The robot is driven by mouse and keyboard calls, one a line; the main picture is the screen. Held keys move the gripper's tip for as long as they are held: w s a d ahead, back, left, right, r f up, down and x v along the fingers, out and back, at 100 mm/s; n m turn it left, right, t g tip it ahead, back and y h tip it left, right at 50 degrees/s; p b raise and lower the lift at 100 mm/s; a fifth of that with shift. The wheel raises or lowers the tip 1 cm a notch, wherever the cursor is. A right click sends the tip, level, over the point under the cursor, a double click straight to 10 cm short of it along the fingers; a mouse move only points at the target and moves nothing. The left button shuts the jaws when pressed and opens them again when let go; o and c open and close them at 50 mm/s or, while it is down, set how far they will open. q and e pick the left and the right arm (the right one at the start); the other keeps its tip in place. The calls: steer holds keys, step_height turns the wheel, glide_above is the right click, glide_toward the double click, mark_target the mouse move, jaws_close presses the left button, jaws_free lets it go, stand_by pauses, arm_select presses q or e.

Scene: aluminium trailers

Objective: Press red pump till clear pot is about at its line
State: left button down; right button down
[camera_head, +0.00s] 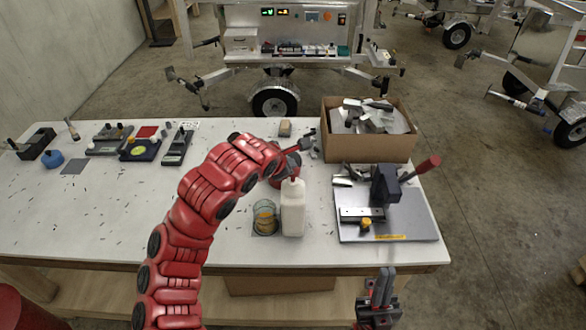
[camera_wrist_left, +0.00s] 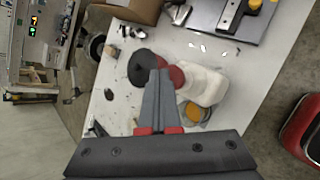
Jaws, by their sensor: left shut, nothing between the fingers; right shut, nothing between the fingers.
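A white bottle (camera_head: 293,212) stands upright on the table, topped by a small red pump (camera_head: 293,181). The clear pot (camera_head: 264,217) stands just left of it with amber content inside; its line is too small to make out. The bottle (camera_wrist_left: 206,86) and the pot (camera_wrist_left: 196,113) also show in the left wrist view, the pot partly hidden. My left gripper (camera_head: 305,143) is shut and empty, above and behind the pump in the head view. In the wrist view its fingers (camera_wrist_left: 158,78) overlap the area beside the red pump; contact cannot be told. My right gripper (camera_head: 382,285) is shut and empty at the table's front edge.
A cardboard box (camera_head: 367,147) of metal offcuts stands behind. A press with a red handle (camera_head: 422,167) sits on a grey plate (camera_head: 412,228) at right. Several tools lie at the table's left. My left arm crosses the table's middle. The front left surface (camera_head: 80,220) is mostly clear.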

arm_select(q)
steer(key=shift+s+f+b, duration=0.1)
steer(key=shift+f+b, duration=0.6)
steer(key=shift+f, duration=0.1)
stand_by(0.4)
steer(key=shift+r, duration=1.45)
steer(key=shift+r, duration=0.1)
steer(key=shift+r, duration=0.85)
steer(key=shift+r+p, duration=0.55)
steer(key=shift+r, duration=1.05)
